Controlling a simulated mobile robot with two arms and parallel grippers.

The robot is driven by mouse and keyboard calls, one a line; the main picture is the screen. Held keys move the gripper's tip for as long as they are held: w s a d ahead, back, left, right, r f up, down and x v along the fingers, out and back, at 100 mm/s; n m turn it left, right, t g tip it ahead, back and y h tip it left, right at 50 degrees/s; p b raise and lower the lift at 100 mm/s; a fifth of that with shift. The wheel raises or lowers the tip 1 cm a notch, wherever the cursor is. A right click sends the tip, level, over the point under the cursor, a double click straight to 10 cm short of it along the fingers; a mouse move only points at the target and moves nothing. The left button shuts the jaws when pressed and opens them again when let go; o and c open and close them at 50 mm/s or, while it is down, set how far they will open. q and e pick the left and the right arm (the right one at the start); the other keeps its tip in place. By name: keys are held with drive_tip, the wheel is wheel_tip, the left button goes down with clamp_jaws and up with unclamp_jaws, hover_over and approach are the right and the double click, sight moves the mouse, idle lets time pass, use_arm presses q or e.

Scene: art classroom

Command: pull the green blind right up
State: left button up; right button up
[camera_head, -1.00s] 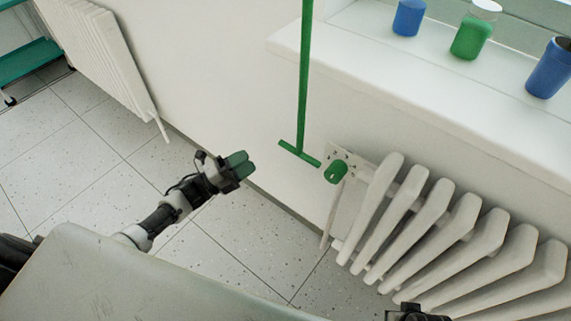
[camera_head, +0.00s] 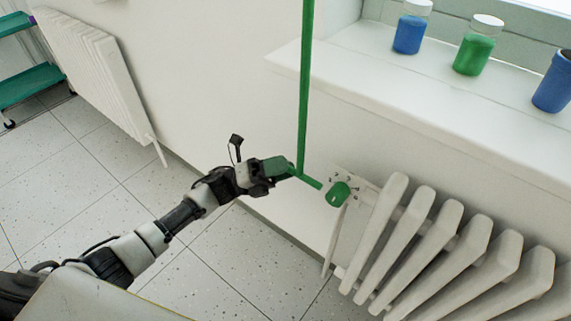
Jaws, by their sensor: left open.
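A green pull strap (camera_head: 306,85) hangs down along the wall and ends in a green crossbar handle (camera_head: 310,181). The blind itself is out of view above. My left gripper (camera_head: 280,168) is at the left end of the crossbar, with its green fingertips overlapping that end in the picture. The left end of the bar is hidden by the fingers. The gripper is open, and I cannot tell if it touches the bar. My right gripper is not in view.
A white radiator (camera_head: 430,235) with a green valve knob (camera_head: 338,194) stands right of the handle. Jars of blue paint (camera_head: 408,34) and green paint (camera_head: 473,53) and a blue cup (camera_head: 553,82) stand on the windowsill (camera_head: 400,82). Another radiator (camera_head: 95,75) and a green-shelved cart (camera_head: 28,85) are left.

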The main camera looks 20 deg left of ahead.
use_arm(q)
drive_tip(key=shift+w+d+r, duration=0.15)
drive_tip(key=shift+d, duration=0.25)
drive_tip(key=shift+c, duration=0.2)
clamp_jaws()
